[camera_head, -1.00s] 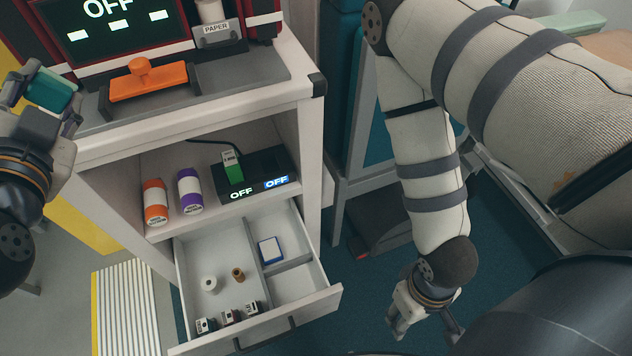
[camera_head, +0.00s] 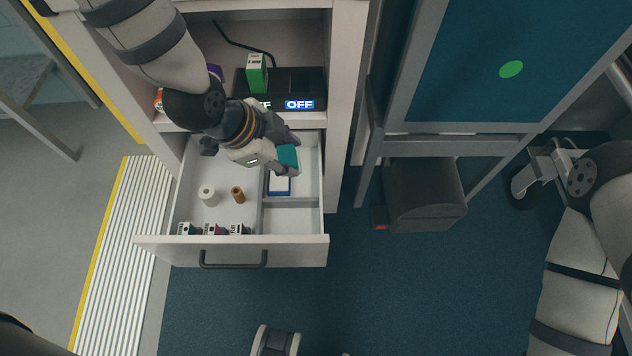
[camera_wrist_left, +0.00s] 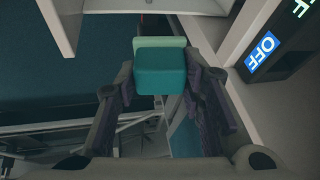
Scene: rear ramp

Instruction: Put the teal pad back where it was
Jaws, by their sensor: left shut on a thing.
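The teal pad (camera_head: 288,156) is a small block with a paler green layer, clearer in the left wrist view (camera_wrist_left: 160,72). My left gripper (camera_head: 284,160) is shut on it, with a finger on each side in the left wrist view. In the head view the pad appears over the right side of the open drawer (camera_head: 240,249), near a white pad with a blue edge (camera_head: 279,185). The gap between pad and drawer floor cannot be judged.
The drawer's left part holds a white roll (camera_head: 208,195), a brown roll (camera_head: 238,195) and small boxes (camera_head: 212,229) along the front. Above it, a shelf holds a black device (camera_head: 311,89) lit OFF and a green box (camera_head: 256,74). A dark pedal bin (camera_head: 425,194) stands right.

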